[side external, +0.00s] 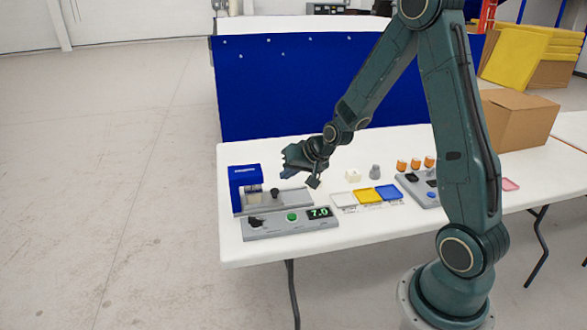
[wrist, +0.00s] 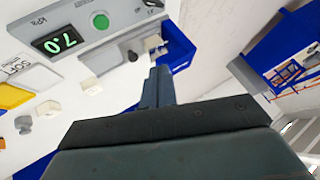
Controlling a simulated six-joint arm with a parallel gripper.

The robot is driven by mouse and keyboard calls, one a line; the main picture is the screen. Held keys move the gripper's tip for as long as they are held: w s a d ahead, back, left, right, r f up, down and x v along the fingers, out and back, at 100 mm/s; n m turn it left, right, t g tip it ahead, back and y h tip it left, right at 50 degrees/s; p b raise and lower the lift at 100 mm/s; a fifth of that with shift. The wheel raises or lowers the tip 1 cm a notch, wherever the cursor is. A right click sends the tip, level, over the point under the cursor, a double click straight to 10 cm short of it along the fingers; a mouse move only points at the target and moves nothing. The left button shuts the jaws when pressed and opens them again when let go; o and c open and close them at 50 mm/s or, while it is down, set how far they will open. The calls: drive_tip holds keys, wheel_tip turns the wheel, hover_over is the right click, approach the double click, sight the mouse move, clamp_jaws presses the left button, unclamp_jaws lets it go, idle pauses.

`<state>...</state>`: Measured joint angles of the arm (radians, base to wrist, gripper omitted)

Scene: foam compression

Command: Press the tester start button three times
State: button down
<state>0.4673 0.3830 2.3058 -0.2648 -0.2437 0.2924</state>
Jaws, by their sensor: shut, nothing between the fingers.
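The tester's grey control panel (side external: 262,228) lies at the left front of the white table. The button (wrist: 101,21) and display (wrist: 60,40) also show at the upper left of the wrist view. Behind the panel stands the blue tester frame (side external: 244,180), partly seen in the wrist view (wrist: 180,50). My gripper (side external: 288,173) is above the tester, behind and higher than the button, apart from it. In the wrist view its fingers (wrist: 159,84) are together and empty, with the button to their upper left.
White, yellow (side external: 368,195) and blue (side external: 389,192) trays lie right of the panel. A pale block (side external: 353,175) and a grey piece (side external: 375,171) stand behind them. Several orange pieces (side external: 415,163) stand further right. A cardboard box (side external: 517,120) and blue partition (side external: 290,90) are behind.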

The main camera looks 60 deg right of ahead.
sight(295, 218)
drive_tip(key=d+f+m, duration=0.2)
drive_tip(key=d+f, duration=0.2)
drive_tip(key=f, duration=0.2)
drive_tip(key=shift+w+d+h, duration=0.3)
drive_tip(key=shift+w+d, duration=0.05)
drive_tip(key=shift+w, duration=0.1)
drive_tip(key=shift+f, duration=0.2)
drive_tip(key=shift+f, duration=4.35)
